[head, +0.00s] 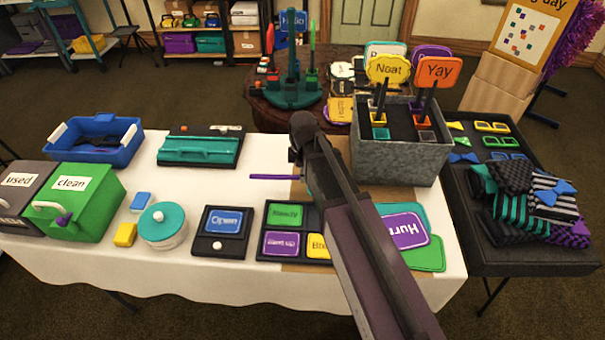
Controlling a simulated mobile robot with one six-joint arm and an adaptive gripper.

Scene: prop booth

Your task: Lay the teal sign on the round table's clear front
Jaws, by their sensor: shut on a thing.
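My gripper (308,184) is low behind my own arm link, which hides most of it. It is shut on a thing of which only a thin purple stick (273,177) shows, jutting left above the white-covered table. Whether this stick belongs to the teal sign I cannot tell; its other end is hidden. A teal board (416,211) shows partly under a purple lettered sign (405,231) on the white table. The dark round table (269,117) stands behind. Its front edge is partly hidden by my arm and the grey crate.
The round table bears a teal rack (296,98) with a blue sign, and several flat signs at right. A grey crate (399,164) with upright signs stands at the white table's (185,265) back right. A blue bin (97,148) and green box (75,215) stand left.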

